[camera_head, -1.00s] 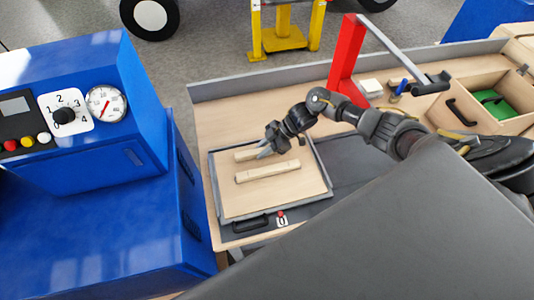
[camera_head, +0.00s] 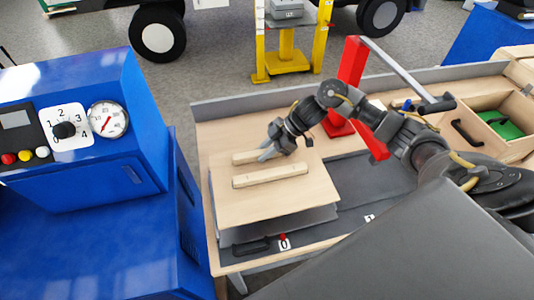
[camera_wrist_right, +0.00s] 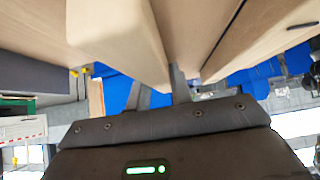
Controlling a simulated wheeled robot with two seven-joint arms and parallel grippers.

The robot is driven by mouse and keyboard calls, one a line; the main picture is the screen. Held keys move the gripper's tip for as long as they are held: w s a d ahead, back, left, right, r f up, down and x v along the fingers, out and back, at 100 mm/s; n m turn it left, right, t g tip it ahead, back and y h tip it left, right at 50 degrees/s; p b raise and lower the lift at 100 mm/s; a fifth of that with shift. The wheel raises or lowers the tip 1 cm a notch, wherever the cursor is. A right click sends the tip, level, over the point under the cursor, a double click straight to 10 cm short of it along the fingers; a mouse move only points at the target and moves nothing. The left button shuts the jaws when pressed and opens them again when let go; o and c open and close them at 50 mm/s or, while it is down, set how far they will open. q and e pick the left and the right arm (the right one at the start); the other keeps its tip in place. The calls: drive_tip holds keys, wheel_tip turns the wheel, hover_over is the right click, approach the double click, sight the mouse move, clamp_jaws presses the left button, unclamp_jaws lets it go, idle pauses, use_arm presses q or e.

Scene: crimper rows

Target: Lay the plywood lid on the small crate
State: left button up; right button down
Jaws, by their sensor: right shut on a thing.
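The plywood lid (camera_head: 285,200) is a flat light-wood board with two wooden battens on top, in the head view. My right gripper (camera_head: 265,152) is shut on the far batten (camera_head: 245,158); the near batten (camera_head: 270,176) is free. The lid hangs a little above a grey tray (camera_head: 325,213) on the bench. In the right wrist view, pale wood (camera_wrist_right: 120,40) fills the top, close to the fingers. An open wooden crate (camera_head: 488,137) with a black handle and something green inside stands at the right; it may be the small crate. My left gripper is out of view.
A blue machine (camera_head: 80,190) with dial and gauge stands left of the bench. A low grey edge (camera_head: 230,108) runs along the bench's back.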

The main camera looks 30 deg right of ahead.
sight(235, 174)
drive_tip(key=shift+m+t, duration=0.6)
drive_tip(key=shift+m, duration=0.2)
drive_tip(key=a+b, duration=0.1)
drive_tip(key=a, duration=0.2)
drive_tip(key=s+a+r+b, duration=0.1)
drive_tip(key=a+b, duration=0.1)
drive_tip(key=a, duration=0.2)
drive_tip(key=a+b, duration=0.2)
drive_tip(key=a, duration=0.2)
drive_tip(key=shift+s+r, duration=0.2)
drive_tip(key=shift+r, duration=0.05)
drive_tip(key=s+a+b, duration=0.1)
drive_tip(key=a, duration=0.1)
drive_tip(key=s+a+r+m+t+b, duration=0.1)
drive_tip(key=s+a, duration=0.1)
drive_tip(key=s+a+r+m+h+b, duration=0.1)
drive_tip(key=a, duration=0.1)
drive_tip(key=shift+s+a+b, duration=0.15)
drive_tip(key=shift+a+b, duration=0.05)
drive_tip(key=shift+b, duration=0.2)
drive_tip(key=shift+s+a+r+m+t+b, duration=0.15)
drive_tip(key=shift+s+a+m+t+b, duration=0.2)
drive_tip(key=shift+s, duration=0.35)
drive_tip(key=shift+s, duration=0.1)
